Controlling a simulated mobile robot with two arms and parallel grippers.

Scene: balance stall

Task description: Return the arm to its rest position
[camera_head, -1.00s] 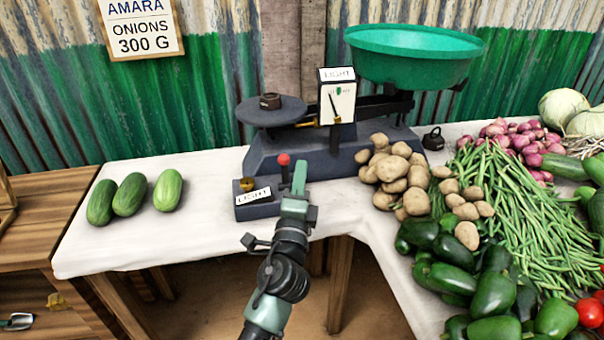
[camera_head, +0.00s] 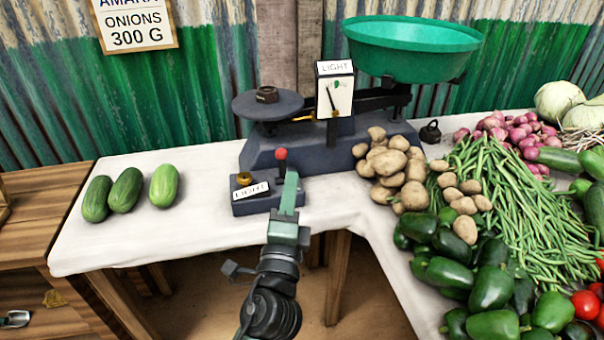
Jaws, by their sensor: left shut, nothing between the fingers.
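My left gripper (camera_head: 290,182) reaches up from the bottom middle of the head view, over the front edge of the white-topped table (camera_head: 150,230). It is shut and empty. Its tip is just right of the red-knobbed lever (camera_head: 281,154) on the small control box labelled LIGHT (camera_head: 255,201); I cannot tell whether they touch. The balance scale (camera_head: 300,145) stands behind, with a dark weight (camera_head: 267,94) on its left plate and an empty-looking green pan (camera_head: 412,45) on its right. Its dial sign (camera_head: 335,68) reads LIGHT. My right gripper is not in view.
Several cucumbers (camera_head: 125,190) lie on the left of the table. Potatoes (camera_head: 390,165), green beans (camera_head: 510,200), peppers (camera_head: 490,290) and onions (camera_head: 515,130) crowd the right. A small dark weight (camera_head: 430,132) stands right of the scale. Open floor shows below the table's front edge.

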